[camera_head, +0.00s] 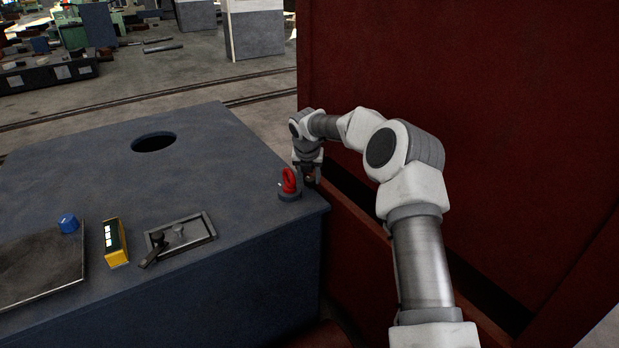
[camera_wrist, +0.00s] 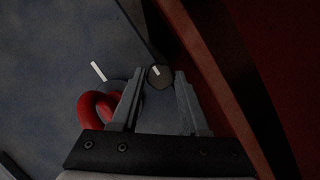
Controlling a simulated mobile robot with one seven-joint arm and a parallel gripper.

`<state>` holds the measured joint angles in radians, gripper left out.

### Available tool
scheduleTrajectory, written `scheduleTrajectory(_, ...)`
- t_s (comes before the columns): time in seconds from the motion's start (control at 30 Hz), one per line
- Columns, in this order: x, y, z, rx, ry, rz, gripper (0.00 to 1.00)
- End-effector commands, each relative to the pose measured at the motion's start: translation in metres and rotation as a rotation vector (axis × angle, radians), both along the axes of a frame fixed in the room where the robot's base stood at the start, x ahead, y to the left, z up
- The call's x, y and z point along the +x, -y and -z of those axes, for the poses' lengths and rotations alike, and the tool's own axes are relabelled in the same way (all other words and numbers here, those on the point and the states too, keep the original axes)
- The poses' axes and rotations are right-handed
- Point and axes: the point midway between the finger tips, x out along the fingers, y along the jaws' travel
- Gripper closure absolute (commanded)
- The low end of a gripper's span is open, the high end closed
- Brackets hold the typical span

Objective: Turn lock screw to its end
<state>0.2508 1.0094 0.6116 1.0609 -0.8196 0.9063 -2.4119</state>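A small dark round knob with a white line on its face (camera_wrist: 158,76) shows in the wrist view, at the edge of the blue-grey top. I cannot tell for sure whether this knob or the red ring-shaped piece is the lock screw. The red piece (camera_head: 289,181) stands on a dark round base near the top's right corner; it also shows left of the fingers in the wrist view (camera_wrist: 88,107). My gripper (camera_wrist: 158,98) is open, its two fingers apart and pointing toward the knob, with nothing seen held. In the head view my gripper (camera_head: 310,178) is just right of the red piece.
A tall dark red machine wall (camera_head: 480,110) stands close on the right. On the blue-grey top (camera_head: 215,150) are a round hole (camera_head: 154,142), a yellow control box (camera_head: 115,242), a recessed lever plate (camera_head: 195,238) and a blue knob (camera_head: 68,223). A white mark (camera_wrist: 98,72) lies beside the red piece.

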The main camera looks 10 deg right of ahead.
Motion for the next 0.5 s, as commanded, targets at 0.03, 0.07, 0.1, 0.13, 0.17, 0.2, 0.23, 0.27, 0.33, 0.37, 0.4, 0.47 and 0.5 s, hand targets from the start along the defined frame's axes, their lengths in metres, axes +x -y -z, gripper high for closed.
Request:
scheduleTrajectory(0.03,-0.0001,0.0001,-0.0001,0.0,0.0,0.0,0.66)
scheduleTrajectory(0.07,-0.0001,0.0001,-0.0001,0.0,0.0,0.0,0.71)
scheduleTrajectory(0.1,-0.0001,0.0001,-0.0001,0.0,0.0,0.0,0.78)
scheduleTrajectory(0.13,-0.0001,0.0001,-0.0001,0.0,0.0,0.0,0.84)
scheduleTrajectory(0.17,-0.0001,0.0001,-0.0001,0.0,0.0,0.0,0.89)
scheduleTrajectory(0.2,-0.0001,0.0001,-0.0001,0.0,0.0,0.0,0.96)
scheduleTrajectory(0.23,-0.0001,0.0001,-0.0001,0.0,0.0,0.0,1.0)
scheduleTrajectory(0.27,-0.0001,0.0,-0.0002,0.0,0.0,0.0,1.0)
scheduleTrajectory(0.33,-0.0001,0.0001,-0.0002,0.0,0.0,0.0,1.0)
scheduleTrajectory(0.37,-0.0001,0.0,-0.0003,0.0,0.0,0.001,1.0)
scheduleTrajectory(0.4,-0.0001,-0.0001,-0.0005,0.0,0.0,0.002,1.0)
scheduleTrajectory(0.47,-0.0001,-0.0002,-0.0009,0.0,0.0,0.007,1.0)
scheduleTrajectory(0.5,-0.0001,-0.0006,-0.0014,0.0,0.0,0.012,1.0)
